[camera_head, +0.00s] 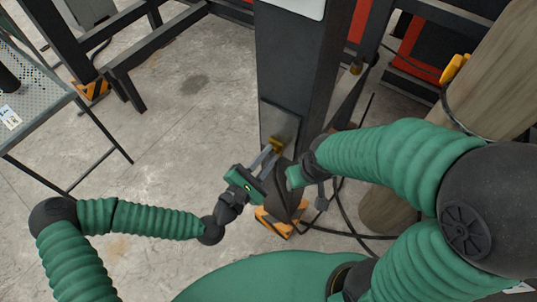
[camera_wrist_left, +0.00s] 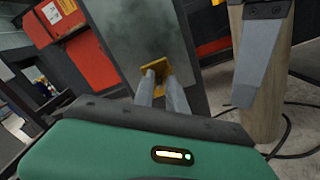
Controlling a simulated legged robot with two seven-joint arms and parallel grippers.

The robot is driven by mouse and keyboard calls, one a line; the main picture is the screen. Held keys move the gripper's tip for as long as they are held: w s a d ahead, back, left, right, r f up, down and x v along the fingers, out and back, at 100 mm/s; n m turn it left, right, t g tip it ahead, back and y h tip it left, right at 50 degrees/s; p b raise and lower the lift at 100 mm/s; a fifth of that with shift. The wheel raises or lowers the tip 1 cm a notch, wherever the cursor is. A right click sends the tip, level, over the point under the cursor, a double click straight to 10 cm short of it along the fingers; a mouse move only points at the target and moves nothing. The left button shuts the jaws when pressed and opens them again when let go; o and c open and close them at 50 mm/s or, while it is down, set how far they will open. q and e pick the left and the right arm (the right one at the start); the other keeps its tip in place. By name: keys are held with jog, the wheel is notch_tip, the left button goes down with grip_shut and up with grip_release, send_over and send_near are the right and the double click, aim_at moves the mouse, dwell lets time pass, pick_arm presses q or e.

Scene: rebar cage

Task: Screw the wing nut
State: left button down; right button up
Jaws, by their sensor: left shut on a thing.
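A yellow wing nut (camera_head: 277,145) sits on a grey metal plate (camera_head: 279,122) on the dark upright post. It also shows in the left wrist view (camera_wrist_left: 154,67), between and behind the fingertips. My left gripper (camera_head: 269,157) reaches up to the plate, its two grey fingers shut on the wing nut; the fingers also show in the left wrist view (camera_wrist_left: 164,80). My right gripper (camera_head: 321,197) is just right of the left one, partly hidden by its own wrist. Its opening cannot be made out. A grey finger-like part (camera_wrist_left: 259,58) shows at the upper right of the left wrist view.
The dark post (camera_head: 297,55) stands in the middle. A wooden column (camera_head: 492,75) with black cables stands at the right. A perforated metal table (camera_head: 30,100) is at the left. An orange-and-black striped foot (camera_head: 276,221) is below the grippers. The concrete floor at left is open.

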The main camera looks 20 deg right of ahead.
pick_arm(q)
jog(key=shift+s+f+m+p, duration=0.1)
jog(key=shift+f+m+p, duration=0.1)
jog(key=shift+m, duration=0.8)
jog(key=shift+f+m+p, duration=0.1)
jog(key=shift+m+p, duration=0.05)
jog(key=shift+m, duration=0.85)
jog(key=shift+f+m+p, duration=0.1)
jog(key=shift+m+p, duration=0.25)
jog(key=shift+m, duration=1.75)
jog(key=shift+s+m, duration=0.1)
jog(key=shift+m, duration=1.8)
jog(key=shift+f+m+p, duration=0.15)
jog(key=shift+m+p, duration=0.2)
jog(key=shift+m, duration=1.15)
jog(key=shift+m, duration=1.7)
jog(key=shift+a+f+m, duration=0.1)
jog(key=shift+f+m, duration=0.05)
jog(key=shift+m, duration=1.55)
jog(key=shift+m+b, duration=0.35)
jog(key=shift+m, duration=1.35)
jog(key=shift+m+b, duration=0.45)
jog(key=shift+m, duration=1.15)
